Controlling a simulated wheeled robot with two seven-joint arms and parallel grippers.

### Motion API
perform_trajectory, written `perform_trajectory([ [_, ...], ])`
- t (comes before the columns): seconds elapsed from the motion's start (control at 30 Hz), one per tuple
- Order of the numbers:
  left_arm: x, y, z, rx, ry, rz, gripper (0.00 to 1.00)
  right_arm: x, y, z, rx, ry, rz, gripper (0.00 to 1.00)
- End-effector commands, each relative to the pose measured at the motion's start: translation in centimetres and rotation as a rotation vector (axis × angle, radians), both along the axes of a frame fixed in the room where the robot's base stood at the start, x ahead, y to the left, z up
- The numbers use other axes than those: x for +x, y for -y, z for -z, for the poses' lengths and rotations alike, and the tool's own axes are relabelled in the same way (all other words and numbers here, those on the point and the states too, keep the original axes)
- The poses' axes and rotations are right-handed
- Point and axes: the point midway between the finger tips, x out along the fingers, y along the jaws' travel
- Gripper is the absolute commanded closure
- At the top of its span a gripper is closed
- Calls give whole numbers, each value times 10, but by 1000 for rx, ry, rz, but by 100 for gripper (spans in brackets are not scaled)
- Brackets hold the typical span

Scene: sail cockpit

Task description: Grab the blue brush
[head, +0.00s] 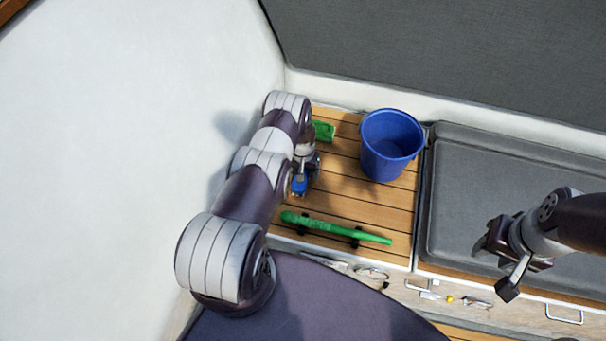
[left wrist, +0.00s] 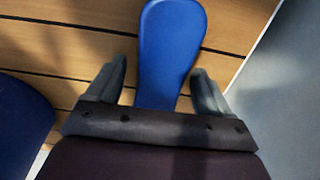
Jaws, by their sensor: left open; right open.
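The blue brush (head: 299,186) is on the slatted wooden surface beside the white wall, mostly hidden by my left arm in the head view. In the left wrist view, its rounded blue end (left wrist: 172,45) extends away between the open fingers of my left gripper (left wrist: 158,70). A gap shows between each fingertip and the brush. In the head view, my left gripper (head: 307,168) is partly hidden by its own arm. My right gripper (head: 495,270) is open and empty over the grey cushion's front edge, far from the brush.
A blue bucket (head: 390,146) stands right of the left gripper. A long green object (head: 335,228) lies in front on dark supports, and a green item (head: 323,131) lies behind. A grey cushion (head: 480,190) is at the right. Cabinet handles (head: 565,314) line the front.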

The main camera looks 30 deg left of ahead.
Motion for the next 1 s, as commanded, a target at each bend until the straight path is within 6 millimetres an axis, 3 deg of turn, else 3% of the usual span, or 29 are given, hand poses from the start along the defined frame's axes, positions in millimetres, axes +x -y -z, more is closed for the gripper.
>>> perform_trajectory([
  [0.2, 0, 0, 1, 0, 0, 0, 22, 0, 0, 0, 0, 0, 0, 57],
  [0.37, 0, 0, 1, 0, 0, 1, 74, 0, 0, 0, 0, 0, 0, 57],
  [0.4, 0, 0, 0, 0, 0, 1, 79, 0, 0, 0, 0, 0, 0, 57],
  [0.77, 2, 0, -7, 0, 2, 1, 79, 0, 0, 0, 0, 0, 0, 57],
  [1.0, 1, 1, -45, 1, 3, 2, 79, 0, 0, 1, 0, 0, 0, 57],
])
